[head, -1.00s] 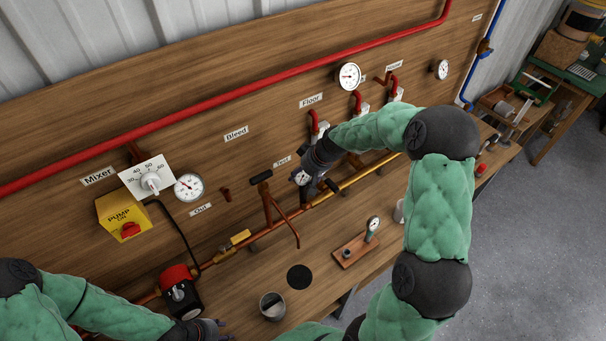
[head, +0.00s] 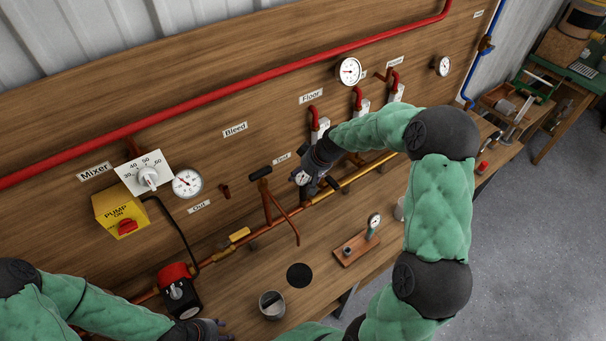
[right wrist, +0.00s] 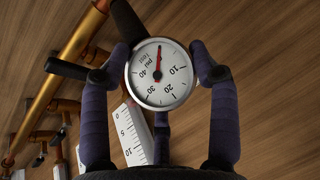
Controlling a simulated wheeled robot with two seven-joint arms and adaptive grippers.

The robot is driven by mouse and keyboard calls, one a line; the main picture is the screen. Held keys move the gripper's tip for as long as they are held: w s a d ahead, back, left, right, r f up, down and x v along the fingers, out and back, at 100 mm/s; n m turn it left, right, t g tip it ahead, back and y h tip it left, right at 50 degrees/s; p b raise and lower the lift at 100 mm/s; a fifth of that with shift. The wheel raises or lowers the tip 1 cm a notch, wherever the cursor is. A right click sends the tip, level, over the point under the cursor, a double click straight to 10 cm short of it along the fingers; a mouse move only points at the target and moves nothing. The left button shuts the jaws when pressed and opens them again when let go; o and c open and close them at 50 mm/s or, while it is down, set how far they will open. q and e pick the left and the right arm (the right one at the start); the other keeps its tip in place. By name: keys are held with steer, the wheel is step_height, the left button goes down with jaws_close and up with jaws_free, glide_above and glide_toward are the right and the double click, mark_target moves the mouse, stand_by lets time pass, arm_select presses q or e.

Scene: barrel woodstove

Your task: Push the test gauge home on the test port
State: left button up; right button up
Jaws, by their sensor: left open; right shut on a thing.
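The test gauge (right wrist: 160,73) is a round white dial marked psi and Test, with a red needle near the top of its scale. My right gripper (right wrist: 165,70) is shut on it, with dark fingers on both sides of the dial. In the head view, the held gauge (head: 302,178) is in front of the pipework, just below the Test label (head: 281,158). The test port is hidden behind the gauge and gripper, so I cannot tell how far the gauge sits on it. My left gripper (head: 214,329) is open at the bottom edge, partly cut off, beside the red and black pump.
A small wooden block (head: 352,249) with another gauge (head: 374,221) stands on the bench. A metal cup (head: 272,304) and a black disc (head: 299,275) are nearby. A copper pipe with a black-handled lever (head: 261,173) rises left of my right gripper. Red pipes run along the board.

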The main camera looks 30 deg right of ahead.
arm_select(q)
steer(key=shift+f, duration=0.4)
arm_select(e)
steer(key=shift+a+f, duration=0.1)
steer(key=shift+f, duration=0.15)
steer(key=o, duration=1.8)
arm_select(q)
steer(key=shift+r, duration=0.1)
arm_select(e)
steer(key=shift+r, duration=0.1)
arm_select(q)
steer(key=shift+r+p, duration=0.8)
steer(key=shift+r, duration=0.15)
arm_select(e)
steer(key=shift+v, duration=2.9)
steer(key=v, duration=1.2)
